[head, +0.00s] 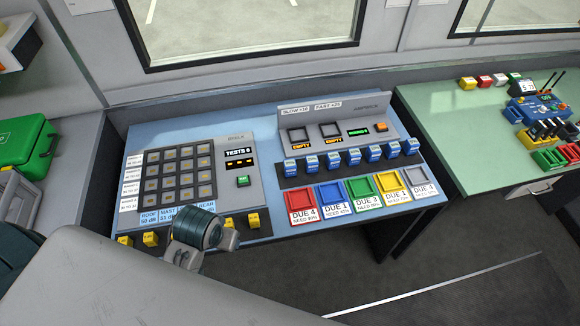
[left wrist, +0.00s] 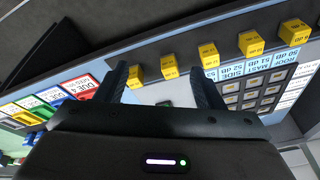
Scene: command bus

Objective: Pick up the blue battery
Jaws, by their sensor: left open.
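Several blue batteries (head: 353,157) with white labels stand in a row on a dark strip, in front of the grey charger panel marked AMPSPOX (head: 375,108). They are not clear in the left wrist view. My left arm comes in at the lower left of the head view, its wrist (head: 203,230) at the desk's front edge, left of the batteries and apart from them. Its fingers are hidden or unclear there. In the left wrist view my left gripper (left wrist: 162,86) is open, fingers apart and holding nothing. My right gripper is not in view.
Red, blue, green, yellow and grey trays (head: 387,187) line the desk front below the batteries. Yellow blocks (head: 253,221) stand along the front edge near my left wrist; they also show in the left wrist view (left wrist: 250,44). A button panel (head: 180,172) is at left.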

